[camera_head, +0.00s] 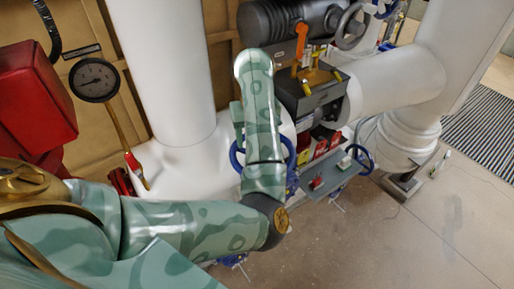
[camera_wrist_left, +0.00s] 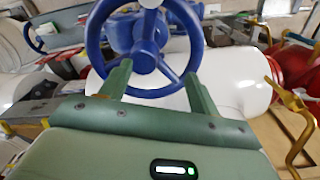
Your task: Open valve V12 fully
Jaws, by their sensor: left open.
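A blue spoked handwheel (camera_wrist_left: 146,50) fills the upper middle of the left wrist view. No V12 label is readable on it. My left gripper (camera_wrist_left: 158,78) is open, its two green fingers spread and pointing at the wheel. The fingertips overlap the lower rim in the picture; I cannot tell whether they touch it. In the head view, parts of a blue wheel (camera_head: 290,154) show on both sides of my green left forearm, which hides its middle and most of the gripper. My right gripper is not in view.
A white vertical pipe (camera_head: 160,70) and a gauge (camera_head: 94,79) stand to the left, with a red box (camera_head: 35,95). An orange lever (camera_head: 301,40) sits above a dark box. Another blue wheel (camera_head: 362,158) is beside a grey tray (camera_head: 338,184). Open floor (camera_head: 400,245) lies lower right.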

